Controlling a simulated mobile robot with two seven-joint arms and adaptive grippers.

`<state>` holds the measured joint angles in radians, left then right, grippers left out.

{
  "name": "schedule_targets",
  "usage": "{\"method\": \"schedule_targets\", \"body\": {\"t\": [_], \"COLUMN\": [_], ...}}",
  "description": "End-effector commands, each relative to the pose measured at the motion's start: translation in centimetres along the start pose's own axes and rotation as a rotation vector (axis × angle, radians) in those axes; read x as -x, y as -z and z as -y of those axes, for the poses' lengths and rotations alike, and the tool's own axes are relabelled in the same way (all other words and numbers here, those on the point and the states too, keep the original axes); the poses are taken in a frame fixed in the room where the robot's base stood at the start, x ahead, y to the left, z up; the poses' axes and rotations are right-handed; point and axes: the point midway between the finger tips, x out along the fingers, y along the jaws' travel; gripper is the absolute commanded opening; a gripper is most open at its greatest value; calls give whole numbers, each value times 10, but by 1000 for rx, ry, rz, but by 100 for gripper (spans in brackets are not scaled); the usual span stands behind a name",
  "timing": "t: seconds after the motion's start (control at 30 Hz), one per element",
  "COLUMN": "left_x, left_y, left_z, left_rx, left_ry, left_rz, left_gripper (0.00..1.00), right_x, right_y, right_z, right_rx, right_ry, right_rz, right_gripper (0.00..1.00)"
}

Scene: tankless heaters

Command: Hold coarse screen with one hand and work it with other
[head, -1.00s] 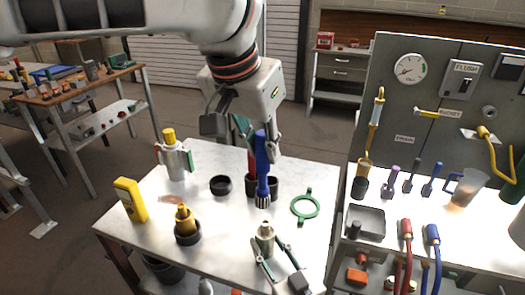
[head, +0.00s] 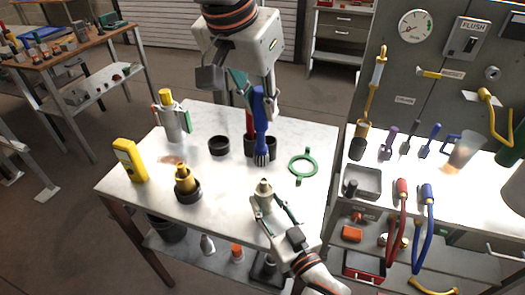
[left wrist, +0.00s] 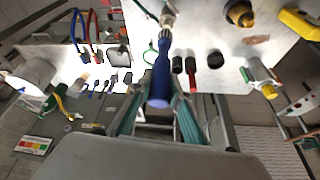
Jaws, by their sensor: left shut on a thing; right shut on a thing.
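My left gripper (head: 254,92) is shut on the blue handle of a brush (head: 259,125), held upright with bristles down over the white table. The blue brush also shows in the left wrist view (left wrist: 160,80). My right gripper (head: 276,212) is shut on a small pale metallic cylinder with a narrow top (head: 264,189), which looks like the coarse screen, near the table's front. It also shows in the left wrist view (left wrist: 168,14). In the head view the bristles are above the cylinder, with a visible gap between them.
A green ring (head: 302,166), black cup (head: 219,146), brass fitting (head: 185,180), yellow meter (head: 129,160) and capped canister (head: 174,120) stand around. A grey panel (head: 440,85) rises at the right.

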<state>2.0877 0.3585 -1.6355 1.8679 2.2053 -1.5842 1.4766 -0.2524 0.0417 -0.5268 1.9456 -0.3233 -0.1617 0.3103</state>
Motion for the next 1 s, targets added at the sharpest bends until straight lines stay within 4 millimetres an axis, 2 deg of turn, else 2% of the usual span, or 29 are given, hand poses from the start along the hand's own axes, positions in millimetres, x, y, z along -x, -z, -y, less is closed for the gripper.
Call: {"method": "schedule_targets", "body": {"t": [0.87,1.0], "left_x": [-69,-77], "left_y": [-29,-18], "left_z": [0,3], "left_rx": [1,4], "left_ry": [-1,-1], "left_rz": [2,0], "left_gripper": [0,0], "right_x": [0,0], "right_y": [0,0], "right_z": [0,0], "right_rx": [0,0], "right_ry": [0,0], "right_rz": [0,0], "right_gripper": [9,9]}}
